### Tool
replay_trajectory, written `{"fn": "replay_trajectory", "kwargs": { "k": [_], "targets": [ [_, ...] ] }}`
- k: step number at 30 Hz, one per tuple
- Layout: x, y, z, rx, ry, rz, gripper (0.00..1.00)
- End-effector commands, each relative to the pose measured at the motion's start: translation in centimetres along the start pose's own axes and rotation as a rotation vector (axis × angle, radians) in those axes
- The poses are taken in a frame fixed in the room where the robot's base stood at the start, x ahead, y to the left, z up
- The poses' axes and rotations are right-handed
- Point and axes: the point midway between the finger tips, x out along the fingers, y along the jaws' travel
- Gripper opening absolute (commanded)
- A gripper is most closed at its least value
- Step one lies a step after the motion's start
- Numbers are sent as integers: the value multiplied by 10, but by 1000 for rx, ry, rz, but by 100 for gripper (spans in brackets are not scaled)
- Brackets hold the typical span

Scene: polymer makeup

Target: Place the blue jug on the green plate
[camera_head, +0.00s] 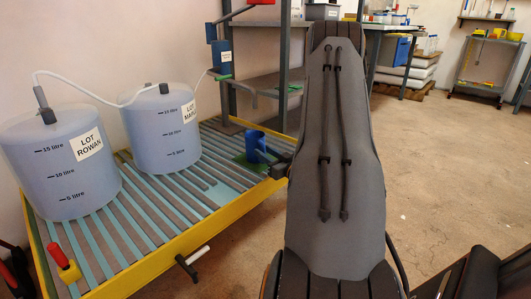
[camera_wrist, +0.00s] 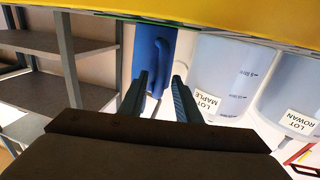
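The blue jug (camera_head: 255,145) is upright at the far right end of the slatted yellow-edged platform. The green plate (camera_head: 241,161) shows beneath and beside it; I cannot tell whether the jug touches it. In the wrist view, which is upside down, the jug (camera_wrist: 148,52) has its handle (camera_wrist: 160,66) facing my gripper, and a thin green edge (camera_wrist: 118,17) shows at its base. My gripper (camera_wrist: 158,82) has its two fingers apart, with the handle just beyond and between the tips. In the head view, my gripper (camera_head: 277,160) is beside the jug, partly hidden by my arm.
Two large pale-blue drums, LOT ROWAN (camera_head: 62,165) and LOT MAPLE (camera_head: 162,135), stand left on the platform, joined by a white hose. The platform's yellow rim (camera_head: 170,258) runs along the front. A grey shelf rack (camera_head: 262,84) stands behind the jug. Open floor lies right.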

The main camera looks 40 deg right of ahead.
Motion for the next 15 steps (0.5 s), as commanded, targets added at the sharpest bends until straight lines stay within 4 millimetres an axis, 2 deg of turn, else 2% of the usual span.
{"fn": "replay_trajectory", "kwargs": {
  "k": [9,15],
  "targets": [
    [-64,1,-2,4,-2,3,30],
    [-97,1,-2,2,-2,3,30]
  ]
}}
